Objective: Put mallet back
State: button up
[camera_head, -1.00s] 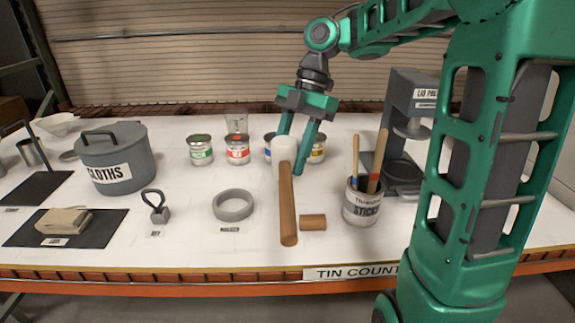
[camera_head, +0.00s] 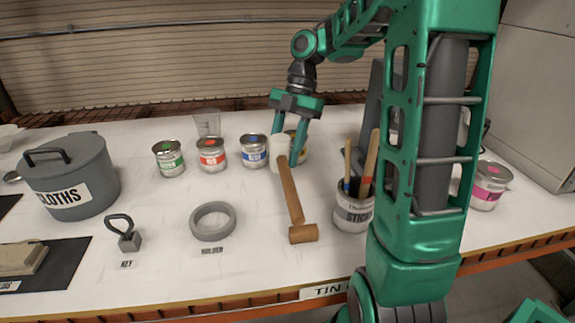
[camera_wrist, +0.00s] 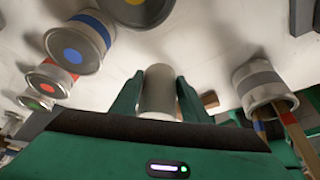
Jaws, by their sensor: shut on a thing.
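The handle slants down toward the table's front. A grey ring (camera_head: 213,221) with a small, hard-to-read label lies to the left of the handle.
Tins with green (camera_head: 168,158), red (camera_head: 211,155) and blue (camera_head: 254,151) marks stand left of my gripper; a yellow-marked tin is partly hidden behind it. A sticks tin (camera_head: 352,215) stands close right. The cloths pot (camera_head: 70,185) and key (camera_head: 126,236) are left. The table between ring and handle is clear.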

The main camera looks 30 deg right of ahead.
jog(key=shift+w+d+f, duration=0.15)
jog(key=shift+d+f, duration=0.2)
jog(key=shift+d, duration=0.2)
jog(key=shift+w+d+f, duration=0.15)
jog(key=shift+d+f, duration=0.2)
jog(key=shift+d, duration=0.15)
jog(key=shift+f, duration=1.9)
jog(key=o, duration=1.3)
jog(key=shift+f, duration=0.1)
jog(key=v, duration=1.2)
jog(key=shift+s, duration=0.15)
